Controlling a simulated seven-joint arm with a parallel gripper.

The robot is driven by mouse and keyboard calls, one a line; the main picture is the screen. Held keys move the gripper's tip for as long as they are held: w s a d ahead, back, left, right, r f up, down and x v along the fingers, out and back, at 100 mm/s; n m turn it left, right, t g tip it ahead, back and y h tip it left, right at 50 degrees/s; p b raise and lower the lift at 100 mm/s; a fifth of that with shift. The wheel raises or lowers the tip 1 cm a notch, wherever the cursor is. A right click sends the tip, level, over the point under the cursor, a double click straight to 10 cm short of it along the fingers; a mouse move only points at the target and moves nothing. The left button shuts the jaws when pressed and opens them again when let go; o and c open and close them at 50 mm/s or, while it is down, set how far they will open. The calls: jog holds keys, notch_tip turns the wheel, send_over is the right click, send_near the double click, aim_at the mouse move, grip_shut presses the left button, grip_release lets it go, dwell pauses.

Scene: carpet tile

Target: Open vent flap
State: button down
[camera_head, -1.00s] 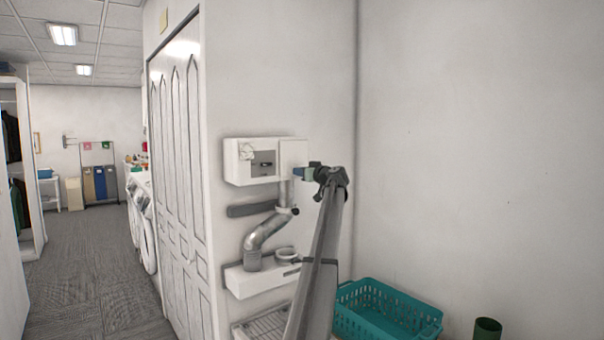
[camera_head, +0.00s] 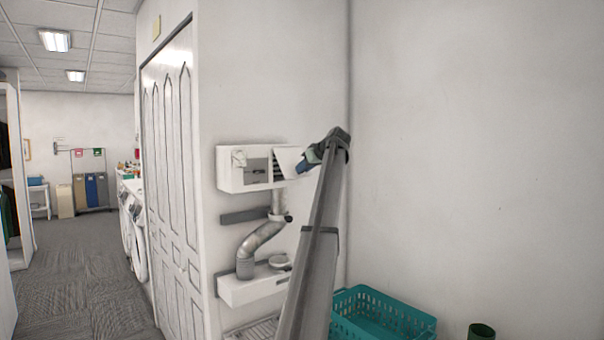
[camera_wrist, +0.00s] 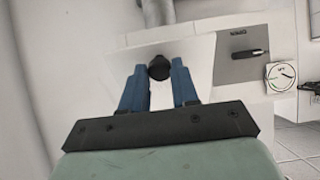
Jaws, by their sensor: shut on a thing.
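The white vent box (camera_head: 230,180) is fixed to the wall in the head view. Its white flap (camera_head: 287,157) at the right end stands tilted out from the box front, and dark louvre slats (camera_head: 278,171) show behind it. My gripper (camera_head: 301,166) is at the flap's right side. In the wrist view the flap (camera_wrist: 198,58) fills the upper middle, with a black knob (camera_wrist: 159,67) on it. The blue fingers of my gripper (camera_wrist: 158,75) are on either side of this knob, shut on it. The flap's hinge cannot be made out.
A flexible silver duct (camera_head: 258,239) runs from below the box to a white shelf (camera_head: 243,292). A teal basket (camera_head: 385,312) and a dark green bin (camera_head: 481,331) stand below at right. The wall at right is bare.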

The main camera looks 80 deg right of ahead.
notch_tip(320, 180, up, 11)
jog(key=g+y, duration=0.1)
jog(key=shift+s+a, duration=0.25)
dwell(0.3)
jog(key=shift+f, duration=0.1)
dwell(0.3)
jog(key=c, duration=1.2)
grip_release()
jog(key=shift+f, duration=0.1)
jog(key=shift+c, duration=0.2)
jog(key=o, duration=0.4)
jog(key=shift+s+a, duration=0.1)
